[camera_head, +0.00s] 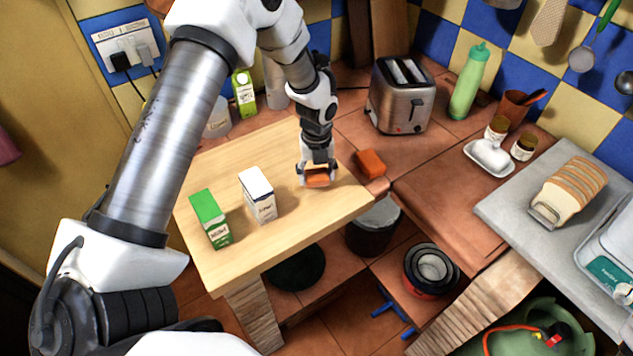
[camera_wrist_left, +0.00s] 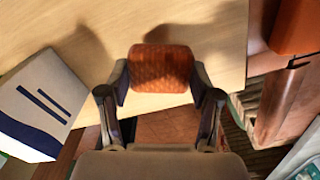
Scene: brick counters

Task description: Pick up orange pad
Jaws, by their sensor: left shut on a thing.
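The orange pad (camera_head: 317,178) is at the right end of the wooden board, between the fingers of my left gripper (camera_head: 318,176). In the left wrist view the pad (camera_wrist_left: 161,68) is a textured orange block with rounded edges, and the fingers of my left gripper (camera_wrist_left: 160,95) are shut on its two sides. I cannot tell whether the pad touches the wood or is just above it. A second orange block (camera_head: 371,163) lies on the tiled counter to the right. My right gripper is not in view.
A white carton (camera_head: 258,196) and a green carton (camera_head: 211,220) stand on the wooden board (camera_head: 290,235), left of the gripper. A toaster (camera_head: 401,97) stands behind on the tiles. Sliced bread (camera_head: 572,188) and a white butter dish (camera_head: 490,157) are at the right.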

